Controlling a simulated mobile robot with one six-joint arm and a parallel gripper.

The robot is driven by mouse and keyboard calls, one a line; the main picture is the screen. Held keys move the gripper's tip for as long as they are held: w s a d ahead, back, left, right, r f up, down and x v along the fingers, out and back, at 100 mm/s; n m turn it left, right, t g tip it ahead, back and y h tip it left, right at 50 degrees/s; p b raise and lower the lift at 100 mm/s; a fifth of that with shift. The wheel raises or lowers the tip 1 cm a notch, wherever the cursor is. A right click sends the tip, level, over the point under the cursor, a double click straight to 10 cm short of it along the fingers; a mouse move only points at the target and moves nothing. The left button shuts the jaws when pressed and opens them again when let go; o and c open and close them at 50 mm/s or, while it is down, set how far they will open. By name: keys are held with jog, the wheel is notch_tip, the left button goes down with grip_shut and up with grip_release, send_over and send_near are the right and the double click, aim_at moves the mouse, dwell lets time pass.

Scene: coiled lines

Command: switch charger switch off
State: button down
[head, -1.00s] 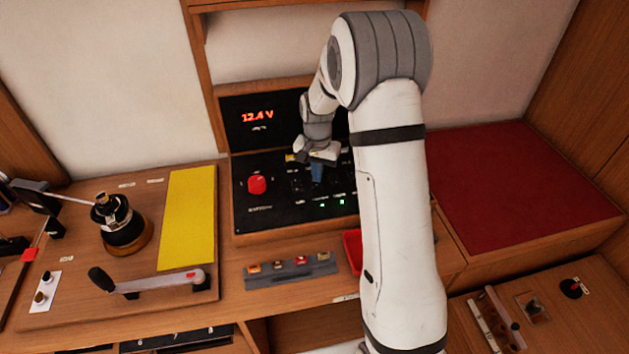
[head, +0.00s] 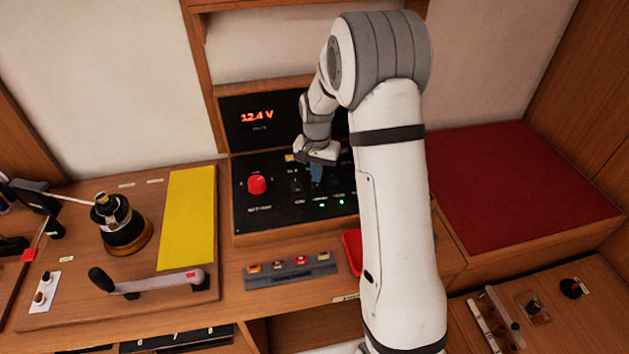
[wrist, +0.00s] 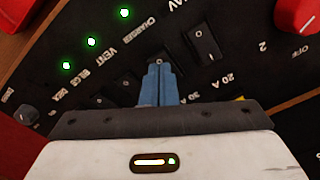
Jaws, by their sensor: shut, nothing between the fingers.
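The black switch panel (head: 285,213) stands upright-tilted at the back of the counter, and it fills the wrist view. My gripper (wrist: 160,66) is shut and empty, its blue fingers pointing at the panel. In the head view my gripper (head: 317,180) is at the panel's middle, right of the red knob. The fingertips are at the switch position beside the CHARGER label (wrist: 134,36). They cover most of that switch, so I cannot tell its position or whether they touch it. A black rocker switch (wrist: 203,46) is right of the fingers. Several green lights (wrist: 91,42) glow.
A red knob (head: 257,184) is on the panel's left, below a red 12.4 V readout (head: 257,116). A fuse strip (head: 291,271) and red tray (head: 352,250) lie in front. A crank handle (head: 155,284) and yellow sheet (head: 187,220) are left.

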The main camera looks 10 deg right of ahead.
aim_at(317, 185)
jog(key=shift+f+b, duration=0.7)
jog(key=shift+f, duration=0.25)
dwell(0.5)
jog(key=shift+r, duration=0.1)
jog(key=shift+r+p, duration=2)
jog(key=shift+r, duration=1.4)
jog(key=s+r+n+t+b, duration=0.2)
jog(key=s+r+n, duration=0.1)
jog(key=s+r, duration=0.9)
jog(key=s+n+t+b, duration=0.1)
jog(key=s+n, duration=0.2)
jog(key=s, duration=1.4)
jog(key=shift+a+r, duration=0.15)
jog(key=shift+r, duration=0.2)
